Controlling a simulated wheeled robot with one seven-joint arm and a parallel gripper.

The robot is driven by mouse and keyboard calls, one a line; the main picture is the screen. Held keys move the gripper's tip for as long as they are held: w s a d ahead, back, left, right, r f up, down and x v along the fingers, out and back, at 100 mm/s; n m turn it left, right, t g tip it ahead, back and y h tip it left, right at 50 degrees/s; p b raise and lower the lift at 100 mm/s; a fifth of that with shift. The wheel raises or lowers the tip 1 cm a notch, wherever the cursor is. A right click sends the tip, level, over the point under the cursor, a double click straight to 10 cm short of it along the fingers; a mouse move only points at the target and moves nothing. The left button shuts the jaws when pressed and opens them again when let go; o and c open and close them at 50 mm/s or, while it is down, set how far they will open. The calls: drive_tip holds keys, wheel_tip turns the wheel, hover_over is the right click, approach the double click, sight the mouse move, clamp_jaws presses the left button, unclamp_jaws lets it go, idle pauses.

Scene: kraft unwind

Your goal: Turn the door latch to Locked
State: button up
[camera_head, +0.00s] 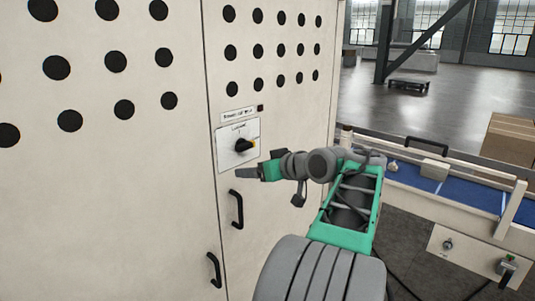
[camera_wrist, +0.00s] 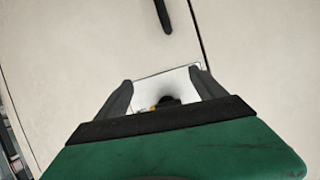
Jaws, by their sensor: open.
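The door latch (camera_head: 243,145) is a black rotary knob with a yellow mark, on a pale plate (camera_head: 224,158) fixed to the cabinet door. Its yellow mark points to the right in the head view. Small lettering above the knob is too small to read surely. My gripper (camera_head: 240,173) is just below the knob in the head view. In the wrist view my gripper (camera_wrist: 160,88) is open, its two dark fingers on either side of the plate (camera_wrist: 165,88). The knob (camera_wrist: 168,101) shows partly between them, its rest hidden by the gripper body. I cannot tell whether the fingers touch it.
Two black door handles (camera_head: 236,209) and (camera_head: 214,270) are below the plate. The cabinet (camera_head: 100,200) has rows of black holes. A blue conveyor (camera_head: 420,182) and a cardboard box (camera_head: 510,140) stand to the right. Open floor (camera_head: 440,95) lies behind.

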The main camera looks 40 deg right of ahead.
sight(248, 147)
wheel_tip(248, 147, up, 6)
drive_tip(key=s+d+n+t+y, duration=0.1)
drive_tip(key=s+d+n+t, duration=0.1)
drive_tip(key=x, duration=0.2)
drive_tip(key=p+x, duration=0.1)
drive_tip(key=x, duration=0.2)
drive_tip(key=p+x, duration=0.1)
drive_tip(key=x, duration=0.1)
drive_tip(key=shift+w+a, duration=0.15)
drive_tip(key=shift+a, duration=0.15)
drive_tip(key=shift+c, duration=0.2)
drive_tip(key=c, duration=1.4)
drive_tip(key=shift+f, duration=0.1)
drive_tip(key=shift+f+b, duration=0.1)
drive_tip(key=shift+b, duration=0.55)
drive_tip(key=shift+n+h+b, duration=0.5)
drive_tip(key=shift+n+b, duration=1.2)
drive_tip(key=shift+b, duration=1.85)
